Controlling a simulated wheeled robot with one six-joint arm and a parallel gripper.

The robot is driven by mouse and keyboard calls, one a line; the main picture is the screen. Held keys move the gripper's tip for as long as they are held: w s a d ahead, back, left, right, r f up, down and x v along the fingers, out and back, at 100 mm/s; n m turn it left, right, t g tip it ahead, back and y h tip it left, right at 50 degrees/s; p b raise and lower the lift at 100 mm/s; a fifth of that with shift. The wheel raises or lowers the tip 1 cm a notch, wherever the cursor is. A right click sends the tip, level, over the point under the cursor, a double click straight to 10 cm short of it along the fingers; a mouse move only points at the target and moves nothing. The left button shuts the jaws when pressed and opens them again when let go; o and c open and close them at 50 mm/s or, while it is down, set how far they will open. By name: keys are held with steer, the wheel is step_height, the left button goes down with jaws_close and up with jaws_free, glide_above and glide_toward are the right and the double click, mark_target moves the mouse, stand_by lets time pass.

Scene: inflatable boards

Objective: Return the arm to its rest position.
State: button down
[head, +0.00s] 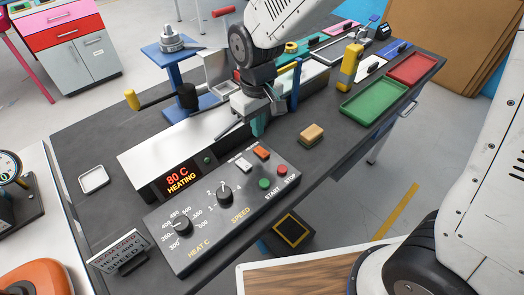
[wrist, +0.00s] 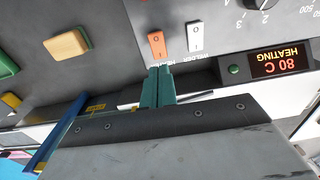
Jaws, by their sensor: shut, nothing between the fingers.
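My gripper (head: 258,127) hangs over the welding machine, just behind its control panel (head: 222,212). Its teal fingers (wrist: 157,86) are together with nothing between them in the wrist view. Their tips appear close to the orange rocker switch (wrist: 157,45), which also shows in the head view (head: 261,153); I cannot tell whether they touch. A white rocker switch (wrist: 195,36) sits beside it. The display (head: 180,179) reads 80 C HEATING. My arm reaches down from the top of the head view, and its upper end is out of the picture.
A green tray (head: 373,107) and red tray (head: 413,68) sit at the right. A blue post (head: 295,86) and yellow tool (head: 350,66) stand near my gripper. A settings card (head: 119,251) stands in front.

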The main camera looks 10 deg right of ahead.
steer(key=shift+r, duration=0.7)
steer(key=s, duration=0.1)
steer(key=s+d+g, duration=0.1)
steer(key=shift+s+d+f+h, duration=0.1)
steer(key=shift+s+d+h, duration=0.2)
steer(key=shift+s, duration=0.1)
steer(key=s+d+r+m+t, duration=0.1)
steer(key=s+d+r+m, duration=0.2)
steer(key=s+d+r, duration=0.3)
steer(key=s+d+r+m+t, duration=0.1)
steer(key=s+d+r+m, duration=0.2)
steer(key=s+d+r, duration=0.4)
steer(key=s+d, duration=0.3)
steer(key=d, duration=0.3)
steer(key=shift+s+r+m, duration=0.3)
steer(key=shift+s+m, duration=0.05)
steer(key=shift+m, duration=0.05)
